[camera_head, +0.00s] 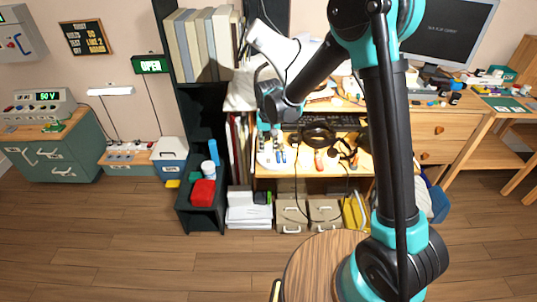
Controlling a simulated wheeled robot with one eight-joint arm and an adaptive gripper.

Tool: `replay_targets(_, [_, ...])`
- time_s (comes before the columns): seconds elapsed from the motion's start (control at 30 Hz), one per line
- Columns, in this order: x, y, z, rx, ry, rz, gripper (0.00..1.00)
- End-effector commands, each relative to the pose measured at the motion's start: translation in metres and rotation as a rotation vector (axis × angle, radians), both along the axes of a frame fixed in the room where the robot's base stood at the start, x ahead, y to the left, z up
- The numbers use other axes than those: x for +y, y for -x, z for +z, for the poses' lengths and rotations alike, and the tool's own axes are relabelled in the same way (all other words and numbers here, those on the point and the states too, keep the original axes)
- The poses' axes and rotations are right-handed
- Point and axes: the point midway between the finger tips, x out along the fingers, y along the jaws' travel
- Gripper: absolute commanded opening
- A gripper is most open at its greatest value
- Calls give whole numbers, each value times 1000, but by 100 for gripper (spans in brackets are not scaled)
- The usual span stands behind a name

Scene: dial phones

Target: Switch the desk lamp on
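A white desk lamp head (271,42) is in the upper middle of the head view, tilted, beside the books and above the desk. Its thin dark arm runs down behind my arm, and its base and switch cannot be made out. I see no clear glow from it. My gripper (271,147) hangs at the end of my arm, below and near the lamp, over the left end of the wooden desk (388,152). The gripper is small and partly lost against the clutter, so its finger opening cannot be told. Nothing clearly shows in it.
A black keyboard (338,122), headphones (318,135) and small tools crowd the desk. A dark shelf (201,112) with books stands left of it. A monitor (447,30) stands at the back right. Boxes (291,214) sit under the desk. The floor in front is clear at left.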

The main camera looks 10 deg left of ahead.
Motion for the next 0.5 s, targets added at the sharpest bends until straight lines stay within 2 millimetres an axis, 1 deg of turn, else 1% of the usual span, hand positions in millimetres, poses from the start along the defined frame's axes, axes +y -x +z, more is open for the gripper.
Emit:
replay_targets(0.03, [-1,1,11,0,0,0,26])
replay_targets(0.2, [-1,3,42,0,0,0,26])
replay_targets(0.33, [-1,4,57,0,0,0,26])
replay_targets(0.5, [-1,4,64,0,0,0,26])
